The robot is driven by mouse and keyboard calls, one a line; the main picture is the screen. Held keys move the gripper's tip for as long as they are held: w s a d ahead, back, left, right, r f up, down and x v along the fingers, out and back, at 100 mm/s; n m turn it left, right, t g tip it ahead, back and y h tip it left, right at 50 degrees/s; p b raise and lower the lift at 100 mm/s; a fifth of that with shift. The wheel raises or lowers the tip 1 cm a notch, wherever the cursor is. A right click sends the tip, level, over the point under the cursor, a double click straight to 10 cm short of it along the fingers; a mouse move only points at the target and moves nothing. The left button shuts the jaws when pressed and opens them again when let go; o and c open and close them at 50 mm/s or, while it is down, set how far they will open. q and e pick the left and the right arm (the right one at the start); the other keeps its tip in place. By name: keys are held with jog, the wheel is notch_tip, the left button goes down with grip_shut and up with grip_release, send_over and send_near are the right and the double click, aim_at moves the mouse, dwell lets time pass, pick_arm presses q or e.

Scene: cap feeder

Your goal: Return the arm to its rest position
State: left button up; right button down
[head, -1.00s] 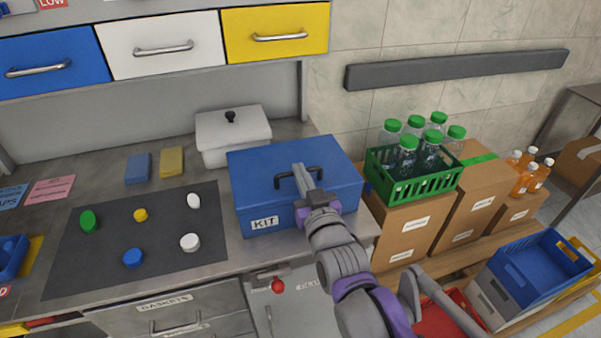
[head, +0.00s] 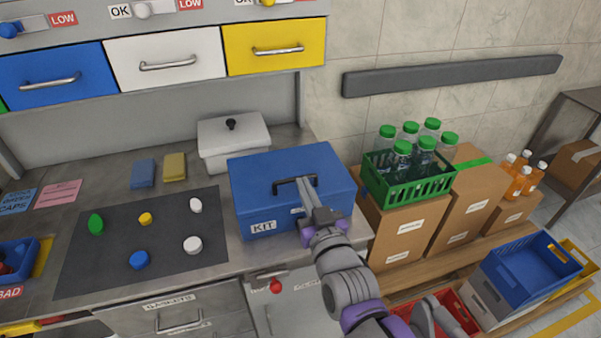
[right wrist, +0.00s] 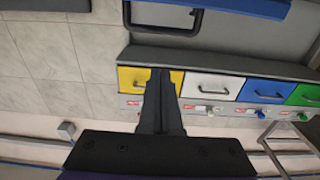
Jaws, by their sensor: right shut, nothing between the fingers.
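My right gripper (head: 305,182) shows in the head view in front of the blue kit box (head: 262,182), its fingers overlapping the box's black handle (head: 283,184). The fingers are shut and empty. I cannot tell from this view whether they touch the box. In the right wrist view the gripper's fingers (right wrist: 162,74) lie together, pointing at the yellow drawer (right wrist: 135,80). My right arm runs down to the bottom edge of the head view. My left gripper is not in view.
A dark mat (head: 100,268) with several coloured caps lies left on the counter. A white lidded box (head: 228,132) stands behind the kit box. Right are cardboard boxes (head: 405,228), a green bottle crate (head: 440,186) and a blue bin (head: 510,278). Drawers (head: 165,62) hang above the counter.

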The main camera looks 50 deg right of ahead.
jog(key=p+v, duration=0.3)
jog(key=shift+s+f+p, duration=0.2)
jog(key=shift+s+p, duration=0.05)
jog(key=shift+p, duration=0.1)
